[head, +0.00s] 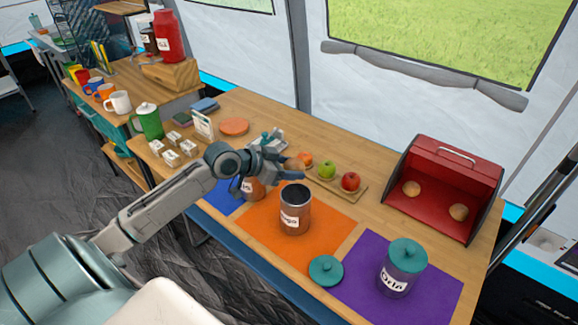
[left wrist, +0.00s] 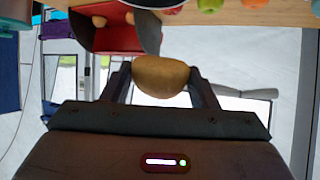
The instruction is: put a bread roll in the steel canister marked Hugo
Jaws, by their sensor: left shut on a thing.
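That canister stands upright and open on an orange mat (head: 255,228). A teal lid (head: 326,270) lies in front of it, at the mat's right edge. Two more rolls (head: 411,188) (head: 458,212) sit in the open red bread box (head: 455,165). My right gripper is not in view.
A teal-lidded canister (head: 402,268) stands on a purple mat (head: 350,292) at right. Another canister (head: 252,189), partly hidden by my arm, stands on a blue mat (head: 222,196). A board (head: 325,184) with a green apple (head: 327,169) and red apple (head: 350,181) lies behind Hugo.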

